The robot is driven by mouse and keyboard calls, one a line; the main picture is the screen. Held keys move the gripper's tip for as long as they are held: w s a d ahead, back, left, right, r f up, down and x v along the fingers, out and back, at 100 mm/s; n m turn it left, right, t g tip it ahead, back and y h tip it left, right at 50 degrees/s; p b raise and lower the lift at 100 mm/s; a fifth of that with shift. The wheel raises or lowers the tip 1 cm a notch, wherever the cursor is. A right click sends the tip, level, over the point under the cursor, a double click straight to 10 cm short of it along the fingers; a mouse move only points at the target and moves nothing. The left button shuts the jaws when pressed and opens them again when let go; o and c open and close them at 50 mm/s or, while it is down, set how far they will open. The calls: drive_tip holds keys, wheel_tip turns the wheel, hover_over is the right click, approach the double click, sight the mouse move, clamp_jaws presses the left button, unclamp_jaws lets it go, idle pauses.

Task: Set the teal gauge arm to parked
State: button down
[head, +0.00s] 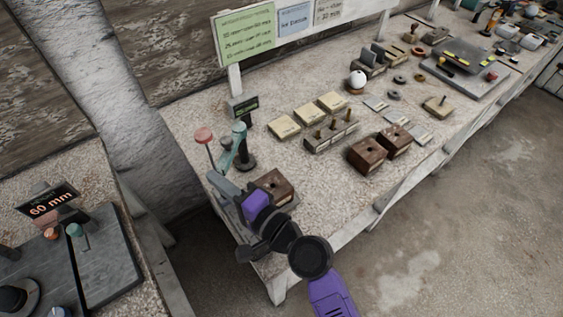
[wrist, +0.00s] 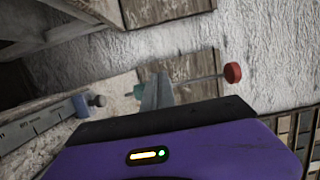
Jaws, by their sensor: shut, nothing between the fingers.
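The teal gauge arm (head: 228,148) stands at the near left corner of the long bench, beside a dark post. A thin rod with a red ball end (head: 203,135) rises at its left. In the wrist view the rod with its red knob (wrist: 232,72) extends to the right beyond the fingers, and a small teal part (wrist: 139,91) shows just left of them. My gripper (head: 216,181) is shut and empty, in front of and below the gauge in the head view. In the wrist view the closed fingers (wrist: 157,92) overlap the rod; I cannot tell whether they touch it.
A brown wooden block (head: 273,186) with a hole sits close to my gripper's right. A small dark sign (head: 244,106) stands behind the gauge. Pale blocks (head: 284,127) and a pegged holder (head: 331,136) lie further right. Left is another table with a 60 mm display (head: 50,203).

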drive_tip(key=a, duration=0.1)
drive_tip(key=w+a, duration=0.1)
drive_tip(key=a, duration=0.3)
drive_tip(key=shift+w, duration=0.3)
idle(1.0)
